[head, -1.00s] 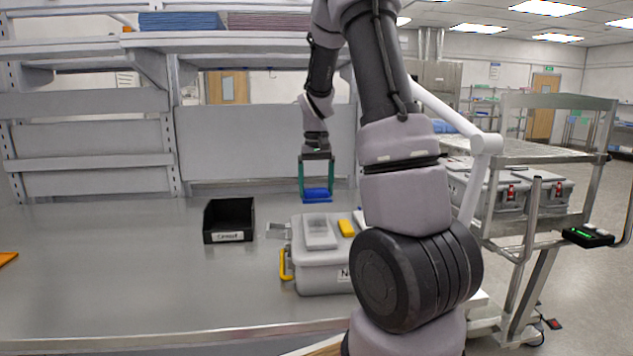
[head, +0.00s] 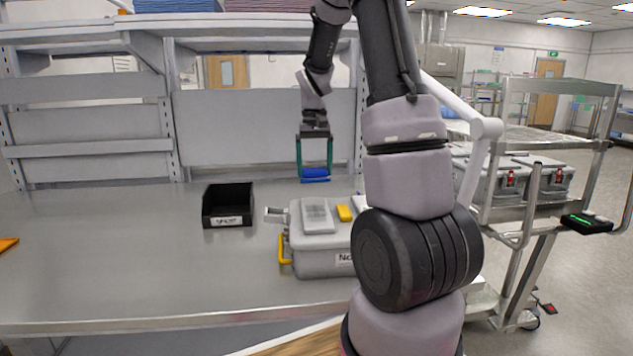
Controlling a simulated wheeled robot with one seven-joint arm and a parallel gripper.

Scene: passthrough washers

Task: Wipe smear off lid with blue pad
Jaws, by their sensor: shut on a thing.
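My gripper (head: 314,168) is shut on the blue pad (head: 314,176), with a green finger on each side of it. It holds the pad in the air above and behind the grey case (head: 318,263). The pad is apart from the lid (head: 328,228). The lid carries a pale raised panel (head: 317,215) and a yellow piece (head: 344,212). The right part of the case and lid is hidden behind my arm. I cannot make out a smear on the part of the lid that shows.
A black open bin (head: 228,206) with a white label stands left of the case. A yellow handle (head: 284,249) is on the case's left side. An orange item (head: 8,244) lies at the far left. The bench (head: 120,270) is clear between. A metal cart (head: 560,150) stands right.

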